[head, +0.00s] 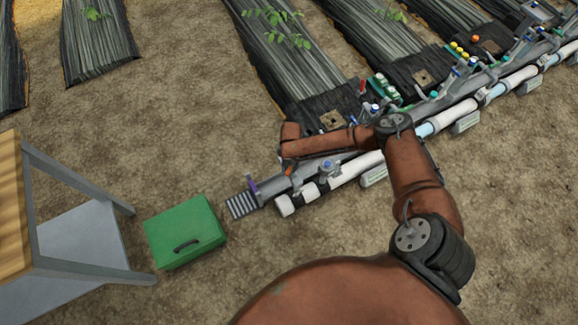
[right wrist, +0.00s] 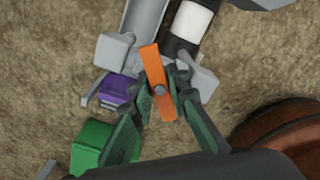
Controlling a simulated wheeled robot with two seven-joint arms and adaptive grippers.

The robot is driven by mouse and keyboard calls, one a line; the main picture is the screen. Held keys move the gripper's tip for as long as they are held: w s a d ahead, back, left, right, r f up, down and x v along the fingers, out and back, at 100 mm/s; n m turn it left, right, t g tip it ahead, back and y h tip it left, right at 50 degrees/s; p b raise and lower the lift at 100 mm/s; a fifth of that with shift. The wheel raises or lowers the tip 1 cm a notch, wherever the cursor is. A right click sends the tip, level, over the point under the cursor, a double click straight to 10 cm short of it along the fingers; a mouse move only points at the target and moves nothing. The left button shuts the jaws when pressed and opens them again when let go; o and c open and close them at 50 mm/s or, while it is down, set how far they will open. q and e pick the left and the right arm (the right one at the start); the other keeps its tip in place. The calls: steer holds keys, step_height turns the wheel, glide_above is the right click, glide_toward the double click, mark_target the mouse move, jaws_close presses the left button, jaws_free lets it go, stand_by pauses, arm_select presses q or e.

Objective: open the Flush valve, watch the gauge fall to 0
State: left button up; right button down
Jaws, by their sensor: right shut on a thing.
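An orange valve handle (right wrist: 153,66) sits at the end part of a grey pipe (right wrist: 143,18) in the right wrist view. My right gripper (right wrist: 161,98) is shut on it, with one finger on each side. No label on this valve is readable. I cannot pick out the gauge or read a needle in either view. My left gripper does not show.
A purple part (head: 252,186) is close to the left of the gripper. A slatted grate (head: 243,205) and a green box (head: 185,232) lie further left, near a wood-topped table (head: 12,205). A white pipe (head: 365,163) runs alongside. Bare soil surrounds them.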

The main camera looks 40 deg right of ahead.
steer(key=n+b, duration=0.1)
steer(key=n, duration=0.5)
steer(key=shift+f, duration=0.15)
steer(key=n+b, duration=0.1)
steer(key=n, duration=0.3)
steer(key=shift+n+b, duration=0.35)
steer(key=shift+n, duration=0.65)
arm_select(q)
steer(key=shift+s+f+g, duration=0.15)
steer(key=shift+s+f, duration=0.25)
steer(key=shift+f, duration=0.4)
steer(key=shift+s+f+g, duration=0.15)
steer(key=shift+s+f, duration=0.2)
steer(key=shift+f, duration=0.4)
arm_select(e)
steer(key=c, duration=1.8)
jaws_free()
